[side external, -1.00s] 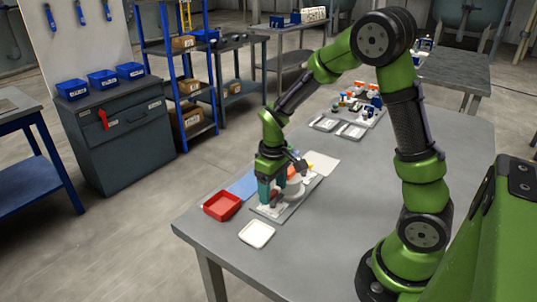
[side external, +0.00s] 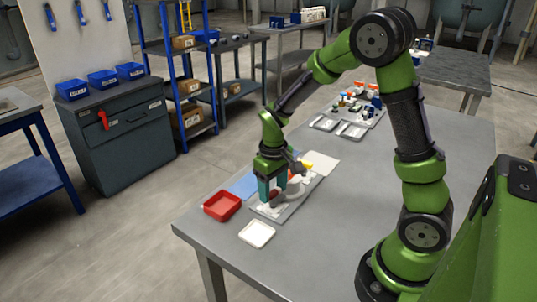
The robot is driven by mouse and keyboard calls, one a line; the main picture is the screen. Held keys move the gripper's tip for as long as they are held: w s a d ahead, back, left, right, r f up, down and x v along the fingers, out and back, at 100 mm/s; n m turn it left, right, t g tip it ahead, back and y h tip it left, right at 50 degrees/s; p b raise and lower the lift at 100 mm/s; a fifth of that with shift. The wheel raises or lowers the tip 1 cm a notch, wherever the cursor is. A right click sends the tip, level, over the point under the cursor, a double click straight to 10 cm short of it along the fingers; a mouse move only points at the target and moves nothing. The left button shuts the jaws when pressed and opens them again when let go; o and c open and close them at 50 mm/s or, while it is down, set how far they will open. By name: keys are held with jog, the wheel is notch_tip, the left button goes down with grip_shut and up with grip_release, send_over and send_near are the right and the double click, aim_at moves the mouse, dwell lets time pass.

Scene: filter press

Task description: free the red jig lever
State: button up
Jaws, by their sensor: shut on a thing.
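A pale grey jig plate (side external: 300,207) lies on the table near its left end, with a white rounded part (side external: 294,189) on it. My gripper (side external: 272,198) points down over the plate's left part, its teal fingers low beside the white part. A small patch of red, which I take to be the red jig lever (side external: 274,189), shows at the fingers; they are shut on it. Most of the lever is hidden by the fingers, and its exact angle cannot be told.
A red tray (side external: 222,206) stands left of the plate and a white tray (side external: 257,234) in front of it. Two metal trays and small coloured parts stand farther back. The table's front right is clear.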

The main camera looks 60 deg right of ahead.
aim_at(273, 191)
jog(key=m, duration=1.2)
jog(key=shift+m, duration=0.3)
jog(key=shift+r+m, duration=0.1)
jog(key=shift+m, duration=1.6)
jog(key=o, duration=0.8)
notch_tip(273, 191, up, 17)
jog(key=shift+f, duration=0.1)
